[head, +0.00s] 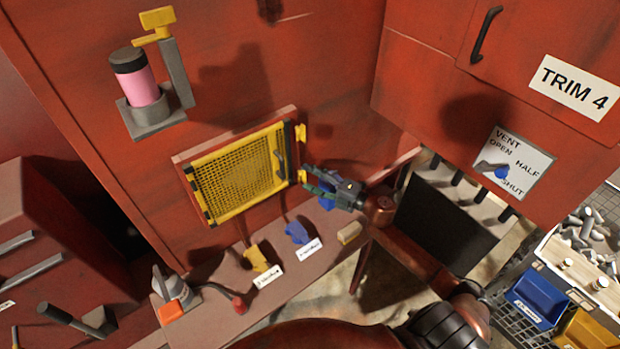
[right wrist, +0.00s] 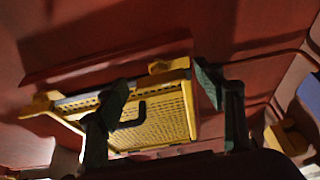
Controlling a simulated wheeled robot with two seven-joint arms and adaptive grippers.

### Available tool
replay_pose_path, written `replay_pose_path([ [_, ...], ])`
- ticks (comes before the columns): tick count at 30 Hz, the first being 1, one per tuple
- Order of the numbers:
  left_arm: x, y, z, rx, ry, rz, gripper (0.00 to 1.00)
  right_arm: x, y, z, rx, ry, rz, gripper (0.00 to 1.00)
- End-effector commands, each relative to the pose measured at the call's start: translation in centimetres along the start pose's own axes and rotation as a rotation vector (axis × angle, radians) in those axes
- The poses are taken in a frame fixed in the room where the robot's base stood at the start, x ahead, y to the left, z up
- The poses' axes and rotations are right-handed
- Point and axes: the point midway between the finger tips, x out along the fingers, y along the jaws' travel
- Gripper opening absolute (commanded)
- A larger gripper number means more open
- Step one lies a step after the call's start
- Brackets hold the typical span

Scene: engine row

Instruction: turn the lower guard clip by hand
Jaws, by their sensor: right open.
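The yellow mesh guard (head: 238,175) is closed against the red wall. Its upper yellow clip (head: 301,132) and lower guard clip (head: 302,176) sit along its right edge in the head view. My right gripper (head: 307,179) is open at the lower clip, its dark fingertips pointing left toward it, one above and one below. In the right wrist view a yellow clip (right wrist: 168,66) shows between the spread fingers (right wrist: 160,78), with the mesh (right wrist: 160,125) and a black handle behind. I cannot tell whether either finger touches it. My left gripper is not in view.
Below the guard, a ledge (head: 215,318) bears yellow and blue blocks with labels and a red knob. A pink canister (head: 139,88) hangs upper left. A vent dial plate (head: 513,162) is at right. Bins (head: 540,298) stand lower right.

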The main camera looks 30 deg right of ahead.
Motion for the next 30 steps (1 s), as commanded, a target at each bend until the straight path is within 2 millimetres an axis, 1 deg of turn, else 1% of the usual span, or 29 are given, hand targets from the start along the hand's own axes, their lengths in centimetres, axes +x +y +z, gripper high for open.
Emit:
replay_pose_path([
  [2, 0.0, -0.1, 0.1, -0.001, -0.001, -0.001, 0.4, -0.4, -0.1, 0.0, 0.001, 0.0, -0.001, 0.62],
  [5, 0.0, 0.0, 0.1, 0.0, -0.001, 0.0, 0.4, -1.5, -0.1, 0.1, 0.001, -0.002, -0.002, 0.62],
  [8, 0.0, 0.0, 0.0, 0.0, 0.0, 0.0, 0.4, -3.4, -0.2, 0.0, 0.001, -0.001, -0.003, 0.62],
  [15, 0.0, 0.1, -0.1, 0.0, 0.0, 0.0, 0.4, -8.4, -0.1, 0.0, 0.002, -0.002, -0.002, 0.62],
  [19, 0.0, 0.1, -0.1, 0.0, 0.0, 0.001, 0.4, -10.5, -0.1, 0.0, 0.0, -0.002, -0.002, 0.62],
  [24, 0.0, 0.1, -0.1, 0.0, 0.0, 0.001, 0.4, -11.8, 0.0, 0.0, 0.001, -0.001, 0.0, 0.62],
  [30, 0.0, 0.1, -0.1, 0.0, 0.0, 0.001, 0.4, -12.1, 0.1, 0.0, 0.0, 0.0, 0.002, 0.62],
])
